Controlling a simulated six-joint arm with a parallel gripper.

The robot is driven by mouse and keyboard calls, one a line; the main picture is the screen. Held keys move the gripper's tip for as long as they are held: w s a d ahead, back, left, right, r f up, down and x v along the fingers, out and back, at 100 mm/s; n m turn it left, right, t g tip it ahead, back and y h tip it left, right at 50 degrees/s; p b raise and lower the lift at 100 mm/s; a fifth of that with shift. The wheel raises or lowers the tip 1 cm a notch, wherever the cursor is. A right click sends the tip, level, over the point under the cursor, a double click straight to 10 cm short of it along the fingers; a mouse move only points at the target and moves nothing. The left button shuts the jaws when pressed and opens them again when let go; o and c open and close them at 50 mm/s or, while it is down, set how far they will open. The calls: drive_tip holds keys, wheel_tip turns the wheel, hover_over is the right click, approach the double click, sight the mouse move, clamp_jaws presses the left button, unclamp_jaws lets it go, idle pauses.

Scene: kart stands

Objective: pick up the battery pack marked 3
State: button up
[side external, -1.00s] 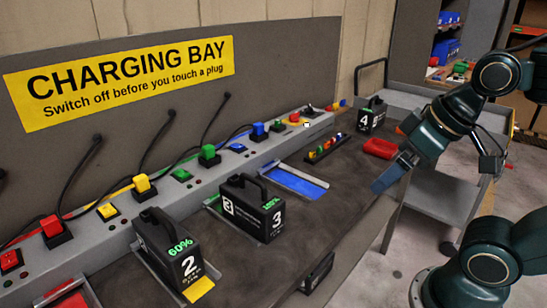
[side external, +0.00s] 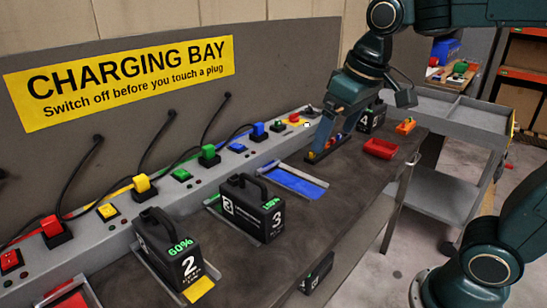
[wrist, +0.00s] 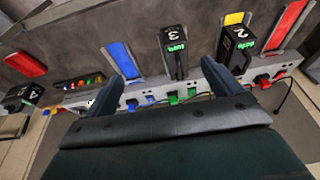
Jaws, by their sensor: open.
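The battery pack marked 3 (side external: 240,212) is a black box with a top handle and a green display. It stands upright in its bay on the bench. In the wrist view this pack (wrist: 173,62) shows between my two fingers, some way beyond them. My gripper (side external: 330,142) is open and empty, above the back of the bench, to the right of the pack and apart from it. The fingers also frame the wrist view (wrist: 166,72).
Pack 2 (side external: 158,252) stands to the left of pack 3. Pack 4 (side external: 371,118) is behind my gripper at the right. An empty blue bay (side external: 297,184) lies between pack 3 and my gripper. Plugs and cables line the back rail.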

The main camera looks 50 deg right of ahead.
drive_tip(key=w+a+f+g, duration=0.2)
drive_tip(key=w, duration=0.9)
drive_tip(key=g, duration=0.1)
hover_over(249, 176)
wheel_tip(249, 176, down, 6)
drive_tip(key=shift+r, duration=0.1)
drive_tip(key=shift+f, duration=4.35)
drive_tip(key=shift+s+f, duration=0.1)
drive_tip(key=shift+f, duration=2.5)
